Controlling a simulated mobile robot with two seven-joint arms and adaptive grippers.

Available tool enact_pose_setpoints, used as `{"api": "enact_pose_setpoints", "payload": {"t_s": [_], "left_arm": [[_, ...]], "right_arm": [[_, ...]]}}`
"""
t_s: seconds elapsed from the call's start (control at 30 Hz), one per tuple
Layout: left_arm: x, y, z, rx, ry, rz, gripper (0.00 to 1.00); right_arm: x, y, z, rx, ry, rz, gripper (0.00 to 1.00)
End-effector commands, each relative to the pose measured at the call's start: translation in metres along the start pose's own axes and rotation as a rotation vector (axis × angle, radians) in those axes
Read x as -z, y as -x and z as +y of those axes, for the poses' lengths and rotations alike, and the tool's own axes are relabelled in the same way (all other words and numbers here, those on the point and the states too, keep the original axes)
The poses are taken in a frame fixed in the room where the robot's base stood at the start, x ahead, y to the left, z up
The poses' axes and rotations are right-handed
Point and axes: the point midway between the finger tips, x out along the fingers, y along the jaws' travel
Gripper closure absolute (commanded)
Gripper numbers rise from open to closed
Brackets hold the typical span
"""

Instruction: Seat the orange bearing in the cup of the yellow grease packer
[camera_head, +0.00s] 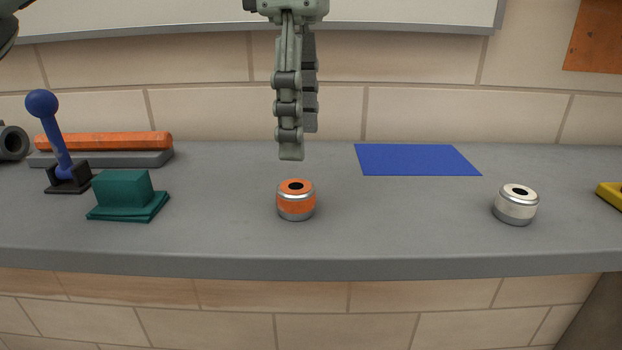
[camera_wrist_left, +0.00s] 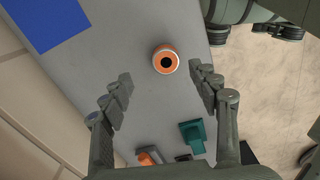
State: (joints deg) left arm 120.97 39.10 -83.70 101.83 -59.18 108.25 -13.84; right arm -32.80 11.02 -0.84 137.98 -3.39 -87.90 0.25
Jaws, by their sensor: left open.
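The orange bearing (camera_head: 296,205), a short ring with silver bands and a dark hole, stands upright on the grey bench near its front edge. In the left wrist view the bearing (camera_wrist_left: 155,60) lies between and just beyond the fingertips. My left gripper (camera_head: 292,155) hangs fingers-down above and behind it, seen side-on; the left wrist view shows its fingers (camera_wrist_left: 162,88) wide apart and empty. A yellow block (camera_head: 611,194) is cut off at the right edge; whether it is the grease packer, I cannot tell, and no cup shows. My right gripper (camera_wrist_left: 283,30) seems to show partly at the upper right of that view.
A white bearing (camera_head: 515,208) stands at right. A blue sheet (camera_head: 415,160) lies flat behind. At left are a green block (camera_head: 124,190), a blue-knobbed lever (camera_head: 54,130) and an orange bar (camera_head: 105,141). The bench is clear around the orange bearing.

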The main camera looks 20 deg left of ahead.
Motion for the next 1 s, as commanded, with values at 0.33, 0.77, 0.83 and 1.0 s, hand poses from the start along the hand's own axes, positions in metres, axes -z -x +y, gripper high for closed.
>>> {"api": "enact_pose_setpoints", "payload": {"t_s": [0.33,0.77,0.83,1.0], "left_arm": [[0.006,-0.035,-0.004,-0.007,0.003,0.019,0.39],[0.006,-0.075,-0.007,-0.006,0.003,0.015,0.39],[0.006,-0.075,-0.007,-0.006,0.003,0.015,0.39],[0.006,-0.074,-0.007,-0.006,0.003,0.015,0.54]], "right_arm": [[-0.001,0.006,0.001,-0.003,-0.001,0.001,0.6],[-0.001,0.009,0.002,-0.005,-0.001,0.004,0.6],[-0.001,0.009,0.002,-0.005,-0.001,0.004,0.6],[-0.001,0.009,0.002,-0.005,-0.001,0.003,0.6]]}}
